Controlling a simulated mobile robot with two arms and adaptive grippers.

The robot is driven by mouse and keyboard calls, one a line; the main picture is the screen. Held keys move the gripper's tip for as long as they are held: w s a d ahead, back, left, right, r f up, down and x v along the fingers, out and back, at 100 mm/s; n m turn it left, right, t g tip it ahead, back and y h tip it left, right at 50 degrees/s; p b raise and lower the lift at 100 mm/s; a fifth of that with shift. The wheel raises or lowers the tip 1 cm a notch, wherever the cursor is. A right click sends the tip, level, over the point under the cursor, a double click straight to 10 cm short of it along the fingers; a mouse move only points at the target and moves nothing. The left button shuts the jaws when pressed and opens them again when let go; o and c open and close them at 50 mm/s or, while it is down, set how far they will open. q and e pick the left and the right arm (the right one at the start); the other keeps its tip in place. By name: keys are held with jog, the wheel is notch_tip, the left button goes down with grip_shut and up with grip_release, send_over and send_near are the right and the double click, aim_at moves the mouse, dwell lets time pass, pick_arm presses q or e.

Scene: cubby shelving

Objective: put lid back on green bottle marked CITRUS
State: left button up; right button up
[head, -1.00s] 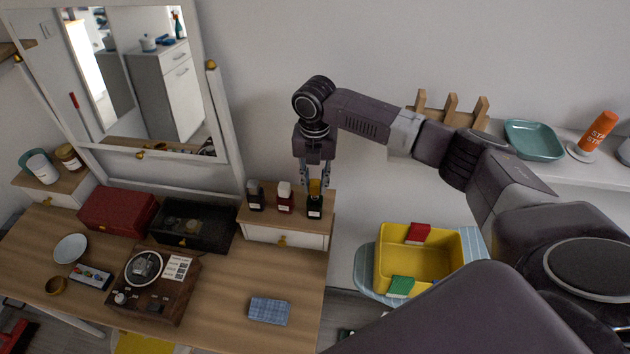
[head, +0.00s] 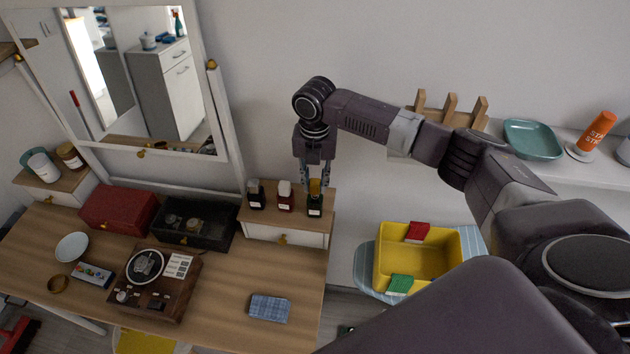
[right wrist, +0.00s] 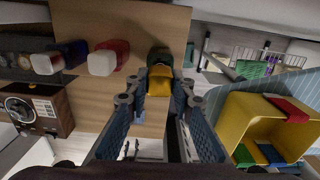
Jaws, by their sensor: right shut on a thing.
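My right gripper (head: 315,186) is shut on a yellow lid (right wrist: 159,80), fingers pointing down. A dark bottle (head: 315,208) with a white label stands upright directly under the lid on the small raised shelf at the desk's right end. In the right wrist view this bottle (right wrist: 160,56) looks dark green and is partly hidden by the lid. The lid is at the bottle's top; I cannot tell whether it is seated or just above. The label is too small to read. My left gripper is not in view.
A red bottle (head: 285,197) with a white cap and a dark bottle (head: 255,195) stand close to the left. A yellow bin (head: 453,244) is lower right. A black case (head: 170,238), red box (head: 117,210) and turntable-like device (head: 177,298) are on the desk, below the mirror.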

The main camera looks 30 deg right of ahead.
jog(key=shift+f, duration=1.1)
dwell(1.0)
jog(key=shift+f, duration=0.3)
dwell(0.6)
jog(key=shift+f, duration=0.1)
dwell(0.6)
jog(key=o, duration=1)
jog(key=shift+c, duration=0.2)
jog(key=shift+o, duration=0.5)
jog(key=o, duration=0.3)
